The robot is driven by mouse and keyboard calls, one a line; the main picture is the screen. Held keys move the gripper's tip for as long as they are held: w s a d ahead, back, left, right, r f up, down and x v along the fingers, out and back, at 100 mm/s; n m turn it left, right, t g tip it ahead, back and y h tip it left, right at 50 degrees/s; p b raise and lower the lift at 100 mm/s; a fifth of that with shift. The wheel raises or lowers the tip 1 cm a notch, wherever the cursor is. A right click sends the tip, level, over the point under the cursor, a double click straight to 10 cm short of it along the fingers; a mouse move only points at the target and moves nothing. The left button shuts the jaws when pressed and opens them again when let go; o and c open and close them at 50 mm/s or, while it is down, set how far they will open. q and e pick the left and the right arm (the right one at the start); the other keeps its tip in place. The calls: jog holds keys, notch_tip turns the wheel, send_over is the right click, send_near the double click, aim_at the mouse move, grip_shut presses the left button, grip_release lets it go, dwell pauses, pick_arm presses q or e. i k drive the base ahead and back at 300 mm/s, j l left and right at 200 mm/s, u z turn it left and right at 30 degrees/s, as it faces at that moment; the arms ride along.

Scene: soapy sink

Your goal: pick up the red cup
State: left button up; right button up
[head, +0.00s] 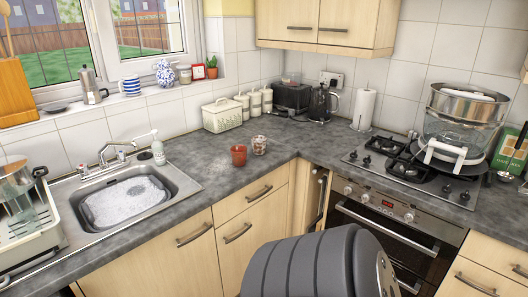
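The red cup (238,155) stands upright on the grey countertop (200,155), between the sink and the corner. A small patterned cup or jar (259,145) with brown and white colouring stands just to its right, close beside it. Nothing hides the red cup. Neither of my grippers shows in the head view. Nothing is holding the red cup.
The soapy sink (185,185) is on the left, with a soap bottle (158,152) behind it. The gas hob (412,170) is on the right. Counter in front of the red cup is clear.

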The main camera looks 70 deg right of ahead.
aim_at(239, 156)
jog(key=z, duration=2.2)
